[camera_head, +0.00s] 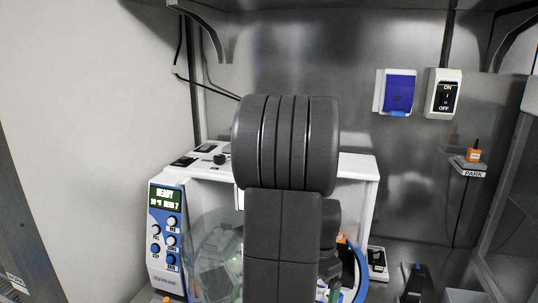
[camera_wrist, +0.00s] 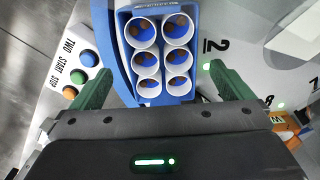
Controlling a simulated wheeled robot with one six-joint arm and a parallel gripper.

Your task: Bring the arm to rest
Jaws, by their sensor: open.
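My arm (camera_head: 285,150) stands upright in the middle of the head view and hides much of the white machine behind it. My gripper (camera_wrist: 160,77) shows in the wrist view with its two green fingers spread wide apart. A blue holder (camera_wrist: 137,82) with several white-rimmed, tube-like openings lies beyond and between the fingers. Nothing is visibly clamped. I cannot tell whether the fingers touch the holder.
The white machine (camera_head: 358,168) has a blue control panel (camera_head: 167,240) reading READY. A clear round cover (camera_head: 215,260) is at its front. A small shelf labelled PARK (camera_head: 468,168) is on the right wall, near an ON/OFF switch (camera_head: 443,94). Coloured buttons (camera_wrist: 79,76) show in the wrist view.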

